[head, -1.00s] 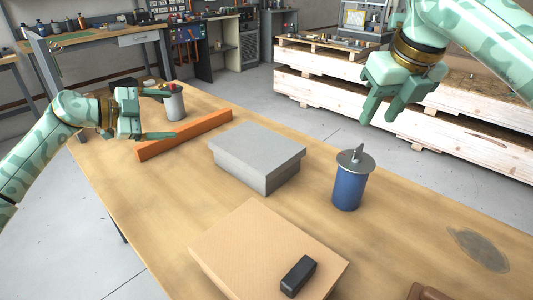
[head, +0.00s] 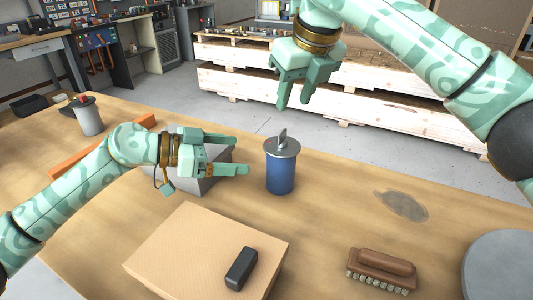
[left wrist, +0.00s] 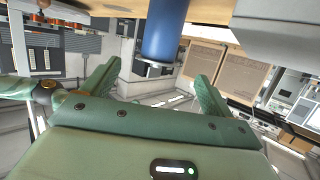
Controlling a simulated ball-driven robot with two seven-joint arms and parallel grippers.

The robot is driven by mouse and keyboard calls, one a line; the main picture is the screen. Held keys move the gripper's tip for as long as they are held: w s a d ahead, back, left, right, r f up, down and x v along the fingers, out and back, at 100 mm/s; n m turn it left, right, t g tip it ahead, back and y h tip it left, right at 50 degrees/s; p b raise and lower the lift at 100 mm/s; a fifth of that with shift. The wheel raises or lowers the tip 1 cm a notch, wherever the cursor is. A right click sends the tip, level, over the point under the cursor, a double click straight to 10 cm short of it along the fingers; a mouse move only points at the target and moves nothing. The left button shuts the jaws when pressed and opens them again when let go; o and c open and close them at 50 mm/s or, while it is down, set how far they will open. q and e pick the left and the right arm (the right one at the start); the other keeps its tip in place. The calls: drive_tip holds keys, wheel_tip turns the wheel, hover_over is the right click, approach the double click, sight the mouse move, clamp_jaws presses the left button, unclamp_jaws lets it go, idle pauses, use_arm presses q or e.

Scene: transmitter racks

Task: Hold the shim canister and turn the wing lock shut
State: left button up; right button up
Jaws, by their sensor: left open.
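The blue shim canister (head: 280,174) stands upright on the bench, with a round silver lid. The wing lock (head: 283,135) is a small grey fin standing up on that lid. My left gripper (head: 241,154) is open just left of the canister, its fingers pointing at it and not touching it. In the left wrist view the canister (left wrist: 165,30) shows at the top, between and beyond the two spread green fingers (left wrist: 155,85). My right gripper (head: 294,98) hangs above and behind the canister, fingers down, apart and empty.
A grey box (head: 218,157) lies under my left gripper. A tan box (head: 180,245) with a black block (head: 241,268) on it is in front. A brush (head: 382,265) lies front right, an orange bar (head: 80,158) and grey can (head: 88,116) left.

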sight(281, 156)
use_arm(q)
drive_tip(key=x, duration=1.2)
drive_tip(key=shift+w+d, duration=0.1)
drive_tip(key=shift+w, duration=0.1)
drive_tip(key=c, duration=1.3)
drive_tip(key=shift+c, duration=0.2)
